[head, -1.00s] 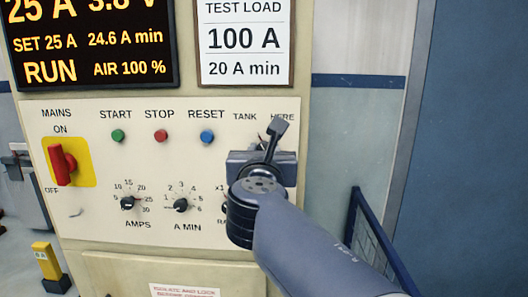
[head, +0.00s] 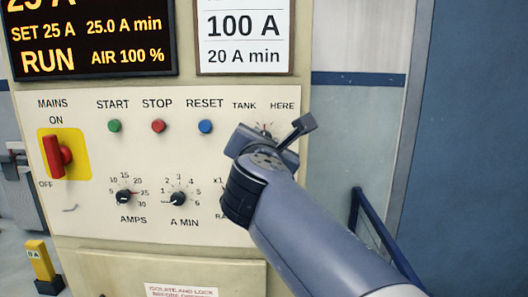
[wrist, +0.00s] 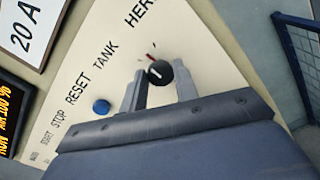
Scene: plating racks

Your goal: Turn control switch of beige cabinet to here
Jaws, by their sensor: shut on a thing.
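The beige cabinet (head: 90,225) fills the head view with its control panel. Its control switch (head: 264,128) sits under the TANK and HERE labels, mostly hidden behind my gripper in the head view. In the wrist view the switch is a round black knob (wrist: 158,72) with a white line and a red mark beside it. My gripper (wrist: 161,88) is shut on this knob, one finger on each side. In the head view my gripper (head: 262,148) is tilted, its fingertips hidden. The exact pointer direction is hard to tell.
The red MAINS handle (head: 56,156), the green, red and blue buttons, and the AMPS (head: 124,197) and A MIN (head: 178,198) knobs lie left of my gripper. A blue railing (head: 378,238) stands at the right. A yellow post (head: 41,262) is at lower left.

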